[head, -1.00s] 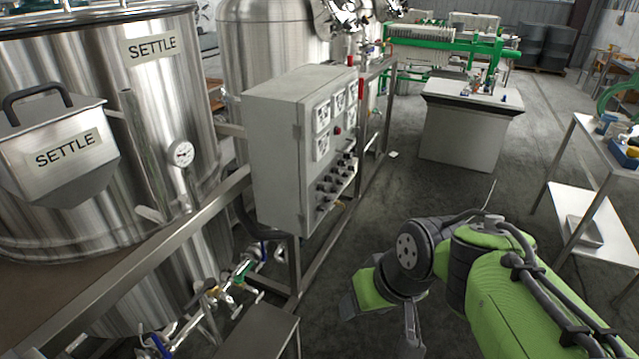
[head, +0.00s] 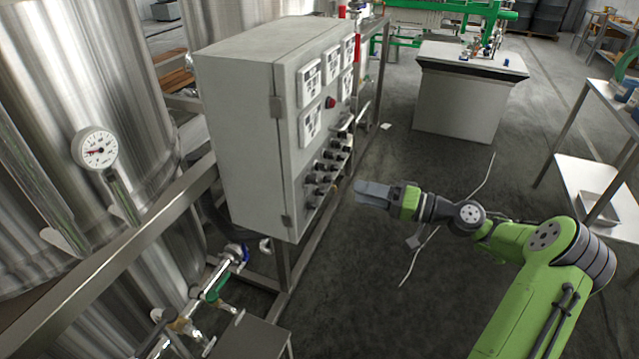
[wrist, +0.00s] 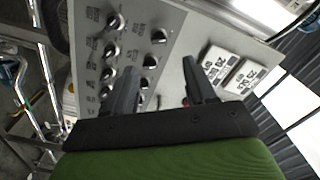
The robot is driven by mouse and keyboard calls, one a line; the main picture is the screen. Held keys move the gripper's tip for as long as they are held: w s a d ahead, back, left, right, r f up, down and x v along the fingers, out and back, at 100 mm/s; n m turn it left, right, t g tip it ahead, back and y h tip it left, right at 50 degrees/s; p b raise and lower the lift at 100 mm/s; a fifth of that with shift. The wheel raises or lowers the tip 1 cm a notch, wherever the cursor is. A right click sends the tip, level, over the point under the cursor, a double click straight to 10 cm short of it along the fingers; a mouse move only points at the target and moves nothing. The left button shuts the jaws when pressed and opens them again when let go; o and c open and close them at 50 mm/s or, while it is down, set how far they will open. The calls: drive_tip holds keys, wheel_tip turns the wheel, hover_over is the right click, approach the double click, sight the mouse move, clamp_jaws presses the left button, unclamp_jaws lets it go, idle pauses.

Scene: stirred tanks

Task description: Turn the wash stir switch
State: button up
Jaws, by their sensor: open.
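The grey control box (head: 250,130) stands at centre left in the head view, its panel facing right. Several black rotary switches (head: 325,167) sit on the panel's lower part, and in the wrist view they form two rows (wrist: 107,75). I cannot read which one is the wash stir switch. My gripper (head: 360,193) is open and empty, right of the switches and pointing at the panel. In the wrist view its two dark fingers (wrist: 160,88) stand apart in front of the panel, partly covering the switch area. No contact with a switch shows.
A red button (head: 330,102) and several white displays (head: 310,125) are above the switches. A steel tank with a gauge (head: 95,149) stands at left, pipes and valves (head: 215,290) below it. A shelf table (head: 590,185) is at right.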

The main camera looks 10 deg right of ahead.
sight(317, 181)
drive_tip(key=b+x, duration=0.1)
drive_tip(key=x, duration=1)
drive_tip(key=shift+f+b, duration=0.1)
drive_tip(key=shift+b, duration=0.25)
clamp_jaws()
